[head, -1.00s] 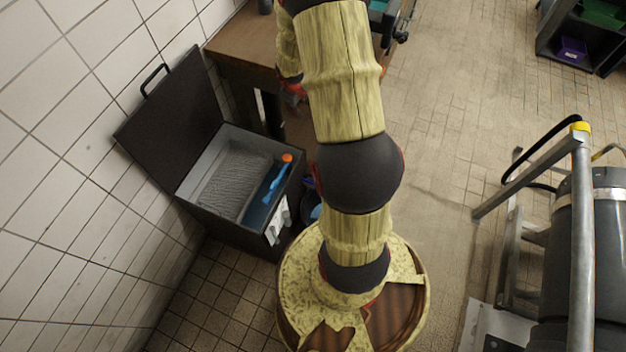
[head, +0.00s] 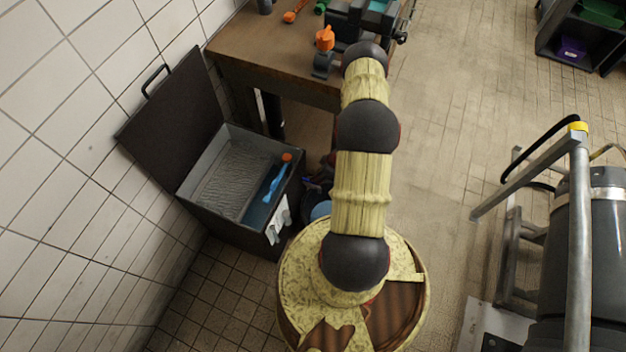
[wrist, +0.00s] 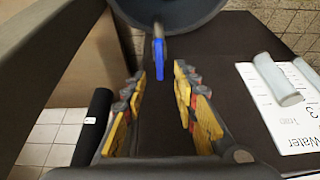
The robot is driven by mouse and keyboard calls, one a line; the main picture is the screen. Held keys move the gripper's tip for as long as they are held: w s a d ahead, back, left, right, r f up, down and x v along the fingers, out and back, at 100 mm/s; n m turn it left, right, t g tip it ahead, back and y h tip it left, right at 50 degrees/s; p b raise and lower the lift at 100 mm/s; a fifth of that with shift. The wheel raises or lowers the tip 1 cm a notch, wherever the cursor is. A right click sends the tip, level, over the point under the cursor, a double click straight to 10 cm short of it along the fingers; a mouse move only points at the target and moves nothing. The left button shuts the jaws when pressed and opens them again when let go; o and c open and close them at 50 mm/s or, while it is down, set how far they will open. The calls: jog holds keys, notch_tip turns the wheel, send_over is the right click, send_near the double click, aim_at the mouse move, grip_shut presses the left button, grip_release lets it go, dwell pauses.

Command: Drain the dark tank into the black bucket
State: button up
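In the wrist view my gripper (wrist: 160,76) is open, its yellow-padded fingers apart. A blue lever-like piece (wrist: 158,58) hangs beyond and between the fingertips, below a dark round vessel (wrist: 175,12) cut off by the top edge. I cannot tell whether this vessel is the dark tank or the bucket. No contact with the lever shows. I cannot clearly make out a black bucket there.
An open dark chest (head: 180,200) holding a blue tool with an orange end (head: 277,180) stands by the tiled wall. A wooden bench (head: 240,45) bears an orange-topped fitting (head: 324,42). Grey machinery with a rail (head: 580,230) stands right.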

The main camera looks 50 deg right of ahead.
jog(key=b+x, duration=0.2)
jog(key=x, duration=0.5)
jog(key=shift+c, duration=0.5)
grip_shut()
